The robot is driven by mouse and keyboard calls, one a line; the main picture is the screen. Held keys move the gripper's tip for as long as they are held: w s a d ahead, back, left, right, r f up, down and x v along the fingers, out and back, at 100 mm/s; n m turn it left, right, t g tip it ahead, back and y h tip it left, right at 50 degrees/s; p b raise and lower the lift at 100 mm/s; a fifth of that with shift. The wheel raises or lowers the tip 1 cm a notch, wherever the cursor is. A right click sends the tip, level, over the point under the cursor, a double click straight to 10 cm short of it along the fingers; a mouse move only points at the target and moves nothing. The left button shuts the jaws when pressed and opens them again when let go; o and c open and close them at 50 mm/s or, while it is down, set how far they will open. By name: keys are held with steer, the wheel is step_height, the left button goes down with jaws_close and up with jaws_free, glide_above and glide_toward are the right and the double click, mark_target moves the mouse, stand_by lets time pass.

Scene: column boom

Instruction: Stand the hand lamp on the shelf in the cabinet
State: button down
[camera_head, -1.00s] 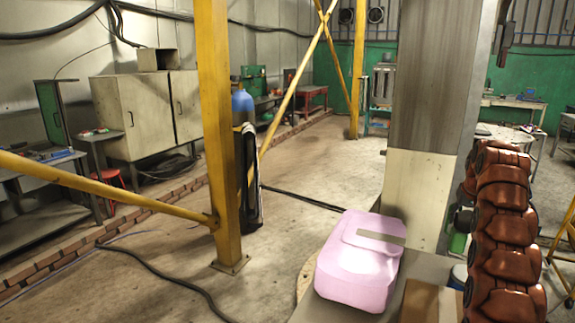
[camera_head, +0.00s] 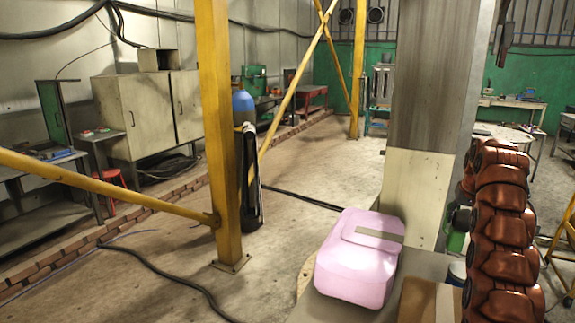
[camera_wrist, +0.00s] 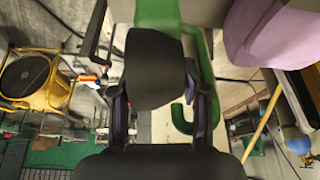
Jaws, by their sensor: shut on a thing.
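My gripper (camera_wrist: 158,118) shows in the wrist view as dark pads and linkages, shut on a green thing (camera_wrist: 153,12) that I take to be the hand lamp. A curved green bar (camera_wrist: 207,75) ending in a hook runs down the right of the gripper. The pads hide much of the held thing. In the head view, a bit of green (camera_head: 456,241) shows beside my reddish-brown arm, and the gripper is mostly hidden there. A cream two-door cabinet (camera_head: 130,112) stands at the far left with its doors shut. I cannot tell whether it is the task's cabinet; no open shelf shows in it.
A pink backpack (camera_head: 355,258) and a cardboard box (camera_head: 416,300) lie on a grey surface in front. A yellow post (camera_head: 222,150) with a slanting brace (camera_head: 110,187) stands left of centre. Cables cross the floor. Open floor (camera_head: 290,170) lies behind the backpack.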

steer(key=shift+s+a+r, duration=0.1)
steer(key=shift+s+r, duration=0.05)
steer(key=shift+s+r, duration=0.1)
steer(key=shift+s, duration=0.05)
stand_by(0.4)
steer(key=shift+a, duration=0.2)
steer(key=shift+s, duration=0.3)
stand_by(0.6)
